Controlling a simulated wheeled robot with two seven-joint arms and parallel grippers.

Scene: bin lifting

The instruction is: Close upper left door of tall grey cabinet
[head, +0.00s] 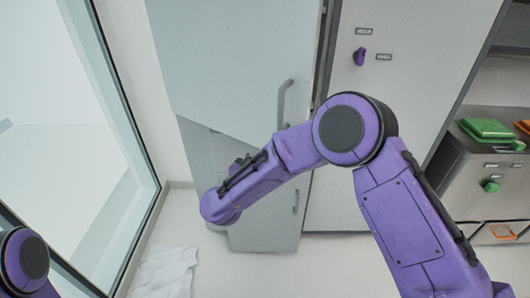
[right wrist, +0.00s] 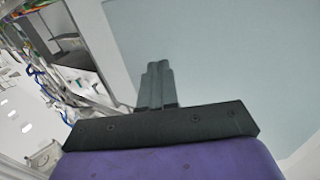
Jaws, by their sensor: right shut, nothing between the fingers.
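The tall grey cabinet (head: 395,95) stands ahead in the head view. Its upper left door (head: 225,60) is a pale panel with a vertical handle (head: 285,103) near its right edge. The door's slanted lower edge suggests that it stands ajar; how far is hard to tell. My right arm crosses in front of the door's lower part, and its gripper is hidden in the head view. In the right wrist view my right gripper (right wrist: 157,85) is shut and empty, in front of a pale panel (right wrist: 235,60); contact cannot be told. My left gripper is out of view.
The lower left door (head: 265,225) has a small handle. A purple knob (head: 360,57) is on the right panel. A window (head: 70,120) is at left, with a white cloth (head: 167,272) on the floor. Green items (head: 487,129) lie on a low unit at right.

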